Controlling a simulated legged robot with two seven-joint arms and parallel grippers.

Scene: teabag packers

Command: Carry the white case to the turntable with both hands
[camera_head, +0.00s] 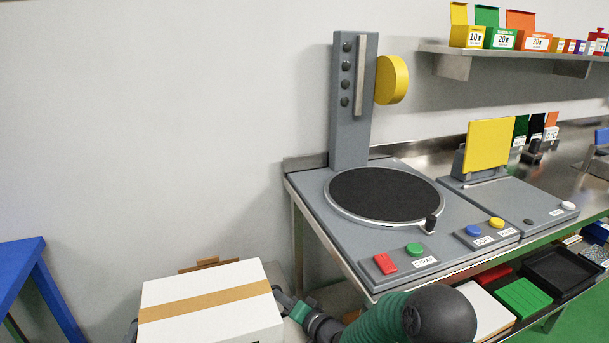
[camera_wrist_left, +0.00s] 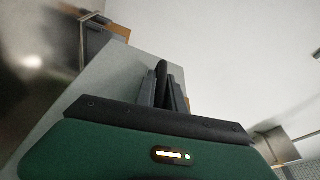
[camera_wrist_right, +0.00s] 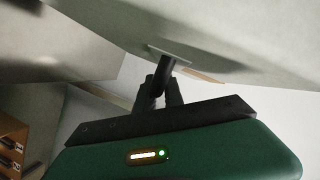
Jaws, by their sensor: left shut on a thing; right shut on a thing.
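The white case (camera_head: 212,310) with a tan band across its top is at the lower left of the head view, left of the bench and below the turntable's level. The turntable (camera_head: 384,194) is a round black disc with a pale rim on a grey machine; its disc is empty. My right gripper (camera_wrist_right: 166,65) is shut on the case's right side; its wrist shows beside the case in the head view. My left gripper (camera_wrist_left: 163,75) is shut on the case's left side. The head view mostly hides it behind the case.
A grey column (camera_head: 353,110) with a yellow round pad (camera_head: 392,80) rises behind the turntable. Red (camera_head: 385,263) and green (camera_head: 414,249) buttons sit on its front edge. A blue stand (camera_head: 22,262) is at the far left. Below the bench lies a green box (camera_head: 523,298).

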